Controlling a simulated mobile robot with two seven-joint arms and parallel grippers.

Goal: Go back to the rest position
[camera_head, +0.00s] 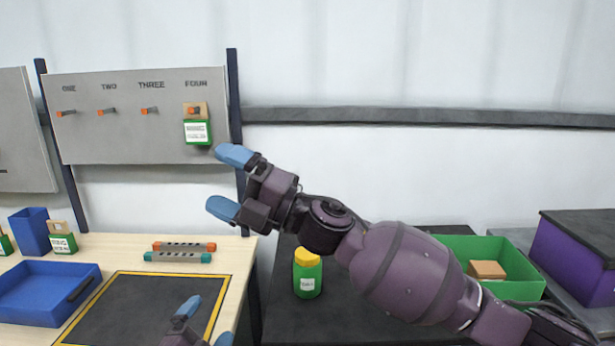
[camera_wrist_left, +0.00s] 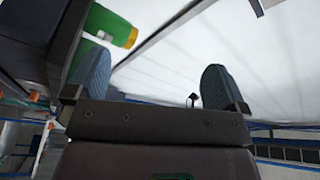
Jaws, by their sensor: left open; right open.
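My right gripper (camera_head: 230,182) is open and empty in the head view, in the air just right of the hook board's lower right corner. My left gripper (camera_head: 207,322) is open at the bottom edge of the head view, over the black mat; only its fingertips and part of its body show. In the left wrist view the left gripper (camera_wrist_left: 155,90) has its blue fingers wide apart with nothing between them. A green container with a yellow end (camera_wrist_left: 110,27) appears there beyond the left finger.
The hook board (camera_head: 130,125) has a green-and-white tagged item (camera_head: 197,132) on hook FOUR. The wooden table (camera_head: 236,280) carries a blue tray (camera_head: 35,290), two bars (camera_head: 180,252) and the mat (camera_head: 140,300). A green bottle (camera_head: 307,280) and green bin (camera_head: 520,270) stand right.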

